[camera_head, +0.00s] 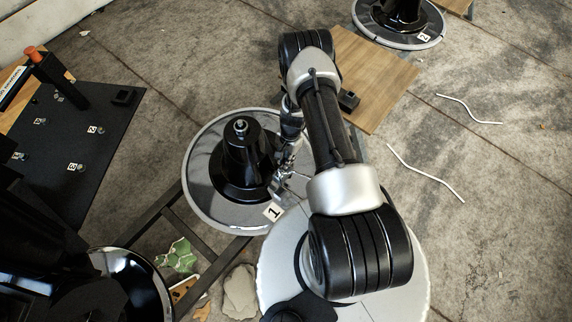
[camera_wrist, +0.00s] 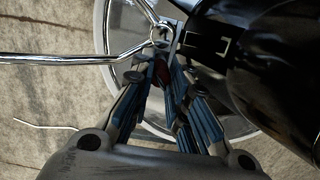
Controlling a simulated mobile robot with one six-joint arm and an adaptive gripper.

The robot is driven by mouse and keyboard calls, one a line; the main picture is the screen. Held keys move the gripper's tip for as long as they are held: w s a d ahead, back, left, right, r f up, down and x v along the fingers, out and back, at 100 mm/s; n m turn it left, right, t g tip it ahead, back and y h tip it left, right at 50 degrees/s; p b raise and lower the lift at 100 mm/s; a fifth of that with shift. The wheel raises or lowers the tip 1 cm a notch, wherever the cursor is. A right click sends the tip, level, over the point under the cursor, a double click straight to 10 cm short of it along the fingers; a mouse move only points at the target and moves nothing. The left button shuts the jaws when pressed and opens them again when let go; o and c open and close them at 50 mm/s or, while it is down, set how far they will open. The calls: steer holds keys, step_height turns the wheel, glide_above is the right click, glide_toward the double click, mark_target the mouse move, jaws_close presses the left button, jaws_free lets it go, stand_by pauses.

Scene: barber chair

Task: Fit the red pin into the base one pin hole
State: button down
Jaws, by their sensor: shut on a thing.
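Base one (camera_head: 205,200) is a round silver-rimmed disc with a black cone-shaped column and a white label "1" (camera_head: 272,211). My gripper (camera_head: 284,172) is low at the right side of the column, over the disc. In the wrist view my gripper (camera_wrist: 163,68) is shut on the red pin (camera_wrist: 163,76), which shows as a small dark red patch between the fingertips. A chrome bar with a ring (camera_wrist: 160,34) lies just beyond the fingertips. The column (camera_wrist: 265,60) fills the right. I cannot make out the pin hole or whether the pin touches it.
A second base (camera_head: 422,38) labelled "2" stands at the top right. A black mat (camera_head: 108,120) with numbered pegs and an orange-topped post (camera_head: 52,70) is at the left. A wooden board (camera_head: 385,85) lies behind my arm. White strips (camera_head: 425,172) lie on open floor at right.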

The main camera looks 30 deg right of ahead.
steer(key=shift+f+b, duration=0.65)
steer(key=shift+f, duration=1.55)
steer(key=shift+f, duration=0.2)
steer(key=c, duration=1.6)
jaws_free()
steer(key=shift+r, duration=0.1)
steer(key=shift+o, duration=0.2)
steer(key=shift+r, duration=0.1)
